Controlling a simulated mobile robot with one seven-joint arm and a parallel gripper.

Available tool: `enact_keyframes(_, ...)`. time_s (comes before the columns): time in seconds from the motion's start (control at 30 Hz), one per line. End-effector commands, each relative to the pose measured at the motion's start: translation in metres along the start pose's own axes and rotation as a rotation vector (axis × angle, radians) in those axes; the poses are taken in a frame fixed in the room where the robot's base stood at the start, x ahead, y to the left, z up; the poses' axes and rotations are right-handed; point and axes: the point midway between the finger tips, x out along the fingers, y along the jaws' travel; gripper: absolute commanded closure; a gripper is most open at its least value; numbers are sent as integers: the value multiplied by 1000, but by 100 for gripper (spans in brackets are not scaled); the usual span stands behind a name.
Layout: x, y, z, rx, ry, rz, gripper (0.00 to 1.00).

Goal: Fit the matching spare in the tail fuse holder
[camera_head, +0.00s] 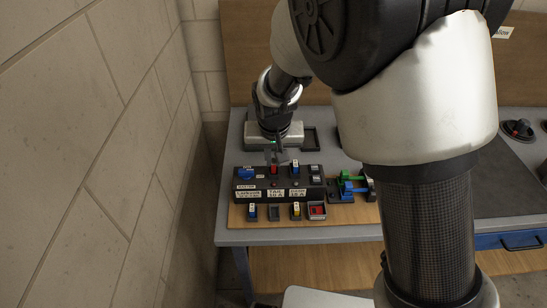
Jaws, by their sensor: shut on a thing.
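A black fuse panel (243,188) stands on a wooden board, with white labels along its front. The middle label, small but seeming to read TAIL 10 A (275,193), marks the tail holder. My gripper (274,161) points down over that middle position and is shut on a red fuse (274,170). I cannot tell whether the fuse is seated or just above the holder. A blue-and-pale fuse (295,167) stands in the holder to the right. In front, a blue spare (252,212) and a yellow-and-blue spare (296,211) flank an empty-looking dark spot (274,213).
A pale-rimmed tray (310,217) with something red in it sits front right. A blue knob (245,174) is on the panel's left. Green and blue parts (352,184) stand to the right. A grey device (258,140) is behind. A wall (110,150) rises close on the left.

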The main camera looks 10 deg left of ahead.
Motion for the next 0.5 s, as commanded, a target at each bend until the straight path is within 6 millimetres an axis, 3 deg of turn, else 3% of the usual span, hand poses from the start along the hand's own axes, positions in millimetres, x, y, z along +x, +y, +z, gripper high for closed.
enact_keyframes(0.5,11,0,4,0,-1,0,100)
